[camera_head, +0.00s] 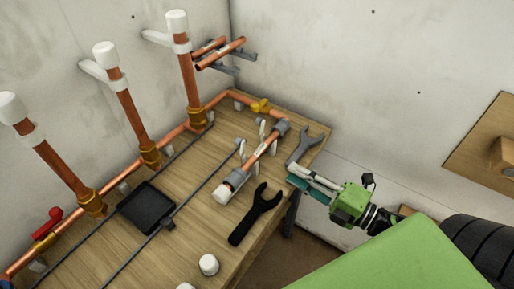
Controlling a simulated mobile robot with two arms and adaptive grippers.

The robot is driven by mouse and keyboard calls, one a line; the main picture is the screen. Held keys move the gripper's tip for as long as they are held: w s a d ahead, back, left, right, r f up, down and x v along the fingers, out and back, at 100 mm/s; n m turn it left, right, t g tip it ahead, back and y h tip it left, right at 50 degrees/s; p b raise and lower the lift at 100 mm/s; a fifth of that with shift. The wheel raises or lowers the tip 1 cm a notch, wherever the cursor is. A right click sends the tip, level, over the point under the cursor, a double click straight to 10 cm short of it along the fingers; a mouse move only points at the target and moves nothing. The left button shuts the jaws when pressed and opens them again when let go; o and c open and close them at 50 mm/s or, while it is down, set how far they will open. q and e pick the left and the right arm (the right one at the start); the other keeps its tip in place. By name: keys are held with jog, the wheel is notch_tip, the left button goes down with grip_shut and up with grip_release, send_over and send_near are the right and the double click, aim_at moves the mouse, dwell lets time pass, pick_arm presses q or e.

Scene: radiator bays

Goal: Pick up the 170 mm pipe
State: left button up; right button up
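Two short bare copper pipes lie on a grey wall rack (237,70) at the back: a front pipe (220,54) and a rear pipe (208,46). Another copper pipe (262,154) lies in white clips on the wooden bench, with grey fittings and a white cap at its near end. No length marking is readable, so I cannot tell which one is 170 mm. My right gripper (301,182) is at the bench's right edge, right of the clipped pipe and apart from it. It holds no pipe; its finger opening is unclear. My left gripper is out of view.
The bench (188,168) carries a grey wrench (305,146), a black wrench (256,214), a black tray (147,207) and a white cap (208,265). Upright copper pipes with white tops (125,105) stand along the left wall. A wooden board (484,137) is at the right.

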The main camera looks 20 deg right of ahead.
send_near(260, 152)
jog(key=shift+f+p+x, duration=0.15)
jog(key=shift+p+x, duration=0.05)
jog(key=shift+x, duration=0.4)
jog(key=shift+f+p+x, duration=0.15)
jog(key=shift+x, duration=0.5)
jog(key=shift+w+a, duration=0.15)
jog(key=shift+w, duration=0.25)
jog(key=x, duration=0.1)
jog(key=p+x, duration=0.1)
jog(key=x, duration=0.2)
jog(key=shift+w+d+f, duration=0.1)
jog(key=shift+w+d, duration=0.15)
jog(key=shift+w, duration=0.05)
jog(key=shift+w+a, duration=0.2)
jog(key=shift+w, duration=0.05)
jog(key=shift+c, duration=0.3)
grip_shut()
